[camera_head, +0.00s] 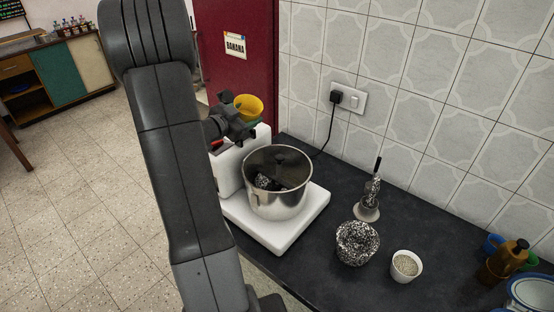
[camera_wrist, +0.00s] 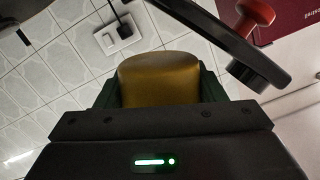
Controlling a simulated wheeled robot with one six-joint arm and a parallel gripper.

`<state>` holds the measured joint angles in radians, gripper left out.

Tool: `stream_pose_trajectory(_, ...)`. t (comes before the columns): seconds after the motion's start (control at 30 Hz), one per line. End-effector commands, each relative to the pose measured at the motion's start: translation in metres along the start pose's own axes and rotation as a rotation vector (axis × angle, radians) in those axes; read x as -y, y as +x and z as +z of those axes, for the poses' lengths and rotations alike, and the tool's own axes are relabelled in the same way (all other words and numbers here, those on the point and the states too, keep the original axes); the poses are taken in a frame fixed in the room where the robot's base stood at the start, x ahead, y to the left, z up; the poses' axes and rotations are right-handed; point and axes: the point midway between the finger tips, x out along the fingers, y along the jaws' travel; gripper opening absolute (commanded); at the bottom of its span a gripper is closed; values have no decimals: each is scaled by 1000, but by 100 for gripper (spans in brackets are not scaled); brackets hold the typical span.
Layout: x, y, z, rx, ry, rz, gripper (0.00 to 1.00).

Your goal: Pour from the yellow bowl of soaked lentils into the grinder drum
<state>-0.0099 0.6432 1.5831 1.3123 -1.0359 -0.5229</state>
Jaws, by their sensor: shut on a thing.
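My gripper (camera_head: 240,122) is shut on the yellow bowl (camera_head: 249,105), held up behind and above the grinder, near the red door. In the wrist view the yellow bowl (camera_wrist: 160,80) sits between the two fingers, its outer wall facing the camera. I cannot make out any lentils in it. The steel grinder drum (camera_head: 278,203) stands on the white grinder base (camera_head: 318,213), in front of and below the bowl. The drum is open at the top and a dark speckled stone shows inside. The bowl is apart from the drum, not over its opening.
A dark bar (camera_wrist: 225,38) with a red knob (camera_wrist: 256,12) crosses the wrist view close to the bowl. A cord runs to the wall socket (camera_head: 348,102).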

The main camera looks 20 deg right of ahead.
Motion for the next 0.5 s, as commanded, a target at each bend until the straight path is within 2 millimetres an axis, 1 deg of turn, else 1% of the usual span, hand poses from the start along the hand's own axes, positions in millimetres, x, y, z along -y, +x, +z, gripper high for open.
stream_pose_trajectory(0.03, 5, -1, -6, -2, -16, 2, 34)
stream_pose_trajectory(0.4, 28, -6, -40, -2, -150, 22, 34)
stream_pose_trajectory(0.5, 34, -7, -46, 0, -196, 29, 34)
